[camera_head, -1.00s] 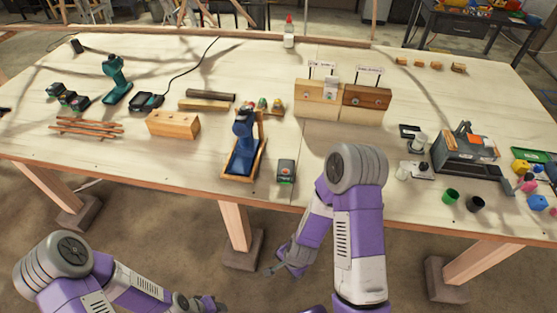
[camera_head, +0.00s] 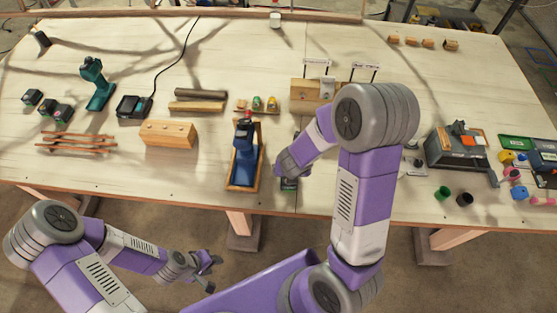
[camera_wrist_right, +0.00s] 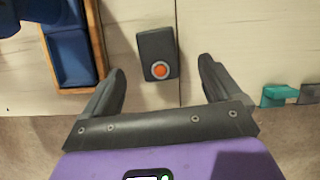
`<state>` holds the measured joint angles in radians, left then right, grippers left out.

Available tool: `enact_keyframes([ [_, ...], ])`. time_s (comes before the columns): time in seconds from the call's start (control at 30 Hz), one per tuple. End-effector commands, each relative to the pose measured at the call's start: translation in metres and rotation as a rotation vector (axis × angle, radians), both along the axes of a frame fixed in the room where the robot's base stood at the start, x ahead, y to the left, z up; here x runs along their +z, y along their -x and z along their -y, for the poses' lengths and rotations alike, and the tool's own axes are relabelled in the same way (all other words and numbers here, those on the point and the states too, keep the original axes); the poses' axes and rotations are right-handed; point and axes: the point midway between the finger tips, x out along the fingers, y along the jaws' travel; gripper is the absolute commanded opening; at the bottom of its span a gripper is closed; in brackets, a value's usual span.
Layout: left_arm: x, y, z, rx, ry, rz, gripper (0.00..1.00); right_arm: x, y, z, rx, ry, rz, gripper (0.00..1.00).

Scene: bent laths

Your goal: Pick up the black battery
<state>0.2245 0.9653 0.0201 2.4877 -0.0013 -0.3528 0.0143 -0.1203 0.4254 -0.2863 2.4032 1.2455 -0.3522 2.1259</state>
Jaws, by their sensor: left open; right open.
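A black battery (camera_wrist_right: 154,44) with a round orange button lies on the table. It sits between and just ahead of the spread fingertips of my right gripper (camera_wrist_right: 162,66), apart from both. In the head view, the battery (camera_head: 288,186) is mostly hidden beneath my right gripper (camera_head: 287,170), near the table's front edge. The right gripper is open and empty. My left gripper (camera_head: 206,264) is open and empty, low in front of the table and away from the battery.
A wooden tray (camera_head: 231,186) holding a blue tool (camera_head: 245,145) stands just left of the battery. Other dark batteries (camera_head: 47,107) lie at the far left beside a teal drill (camera_head: 98,88). A wooden block (camera_head: 169,135) and brown laths (camera_head: 75,143) lie further left.

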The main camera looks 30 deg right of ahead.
Motion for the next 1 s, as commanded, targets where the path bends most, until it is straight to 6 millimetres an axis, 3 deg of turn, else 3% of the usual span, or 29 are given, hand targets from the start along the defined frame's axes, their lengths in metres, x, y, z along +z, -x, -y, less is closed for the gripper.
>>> enact_keyframes([
  [0.53, -0.026, 0.002, 0.0, 0.0, 0.001, -0.003, 0.43, -0.064, -0.021, 0.002, 0.002, 0.001, -0.004, 0.92],
  [0.87, -0.028, 0.002, 0.0, -0.001, 0.001, -0.003, 0.43, -0.071, -0.025, 0.004, 0.003, 0.001, -0.001, 0.92],
  [1.0, -0.027, 0.002, 0.0, -0.001, 0.001, -0.003, 0.43, -0.071, -0.025, 0.004, 0.004, 0.001, -0.002, 0.75],
])
